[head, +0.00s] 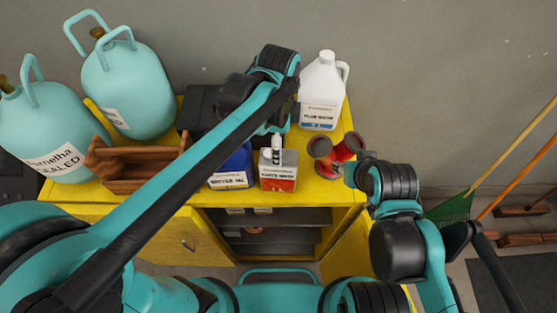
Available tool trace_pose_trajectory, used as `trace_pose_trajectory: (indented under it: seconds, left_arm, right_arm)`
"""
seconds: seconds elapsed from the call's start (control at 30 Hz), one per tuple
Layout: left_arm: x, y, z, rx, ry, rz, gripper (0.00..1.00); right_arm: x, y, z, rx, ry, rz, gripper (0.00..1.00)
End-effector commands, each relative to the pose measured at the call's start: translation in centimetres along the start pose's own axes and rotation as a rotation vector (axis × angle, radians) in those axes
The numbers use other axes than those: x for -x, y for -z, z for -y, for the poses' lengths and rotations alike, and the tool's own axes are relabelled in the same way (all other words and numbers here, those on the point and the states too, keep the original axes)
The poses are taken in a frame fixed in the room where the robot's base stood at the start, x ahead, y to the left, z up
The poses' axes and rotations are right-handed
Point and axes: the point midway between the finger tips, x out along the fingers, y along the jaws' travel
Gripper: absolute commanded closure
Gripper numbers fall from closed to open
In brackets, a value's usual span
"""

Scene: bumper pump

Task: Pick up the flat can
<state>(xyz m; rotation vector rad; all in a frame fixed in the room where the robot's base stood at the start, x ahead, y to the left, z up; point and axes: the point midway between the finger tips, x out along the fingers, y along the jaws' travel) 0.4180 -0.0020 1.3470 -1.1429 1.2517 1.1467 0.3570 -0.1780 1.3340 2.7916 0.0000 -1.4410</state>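A flat, upright grey-and-red can (279,178) with a white cap stands near the front edge of the yellow cabinet top. It looks like the flat can. My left arm reaches across from the left; my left gripper (274,127) is just above and behind this can, largely hidden by the arm, so its fingers and any contact are unclear. My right gripper (349,168) is at the cabinet's right front, beside a red object with dark round ends (337,153). Its fingers are too small and hidden to read, and I cannot tell whether it touches that object.
A blue container (232,170) stands left of the can, partly behind my arm. A white jug (323,92) is at the back right. A wooden carrier (135,168) and teal tanks (128,85) (48,130) are at left. The yellow cabinet (335,193) has open doors below.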

Motion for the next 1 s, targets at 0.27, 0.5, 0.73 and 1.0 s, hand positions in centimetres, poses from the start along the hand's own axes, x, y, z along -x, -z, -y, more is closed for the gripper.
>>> trace_pose_trajectory:
  seconds: [0.27, 0.5, 0.73, 1.0]
  left_arm:
    - [-3.1, 0.1, -0.4, 0.0, 0.0, 0.0, 0.24]
    - [-6.5, 0.1, -0.8, 0.0, 0.0, 0.0, 0.24]
    - [-7.2, 0.1, -0.8, 0.0, 0.0, 0.0, 0.24]
    - [-7.2, 0.1, -0.8, 0.0, 0.0, 0.0, 0.72]
  right_arm:
    - [0.2, 0.1, 0.0, 0.0, 0.0, 0.0, 0.6]
    - [0.5, 0.3, 0.0, 0.0, 0.0, 0.0, 0.6]
    - [0.5, 0.3, 0.0, 0.0, 0.0, 0.0, 0.6]
    - [0.5, 0.3, 0.0, 0.0, 0.0, 0.0, 0.6]
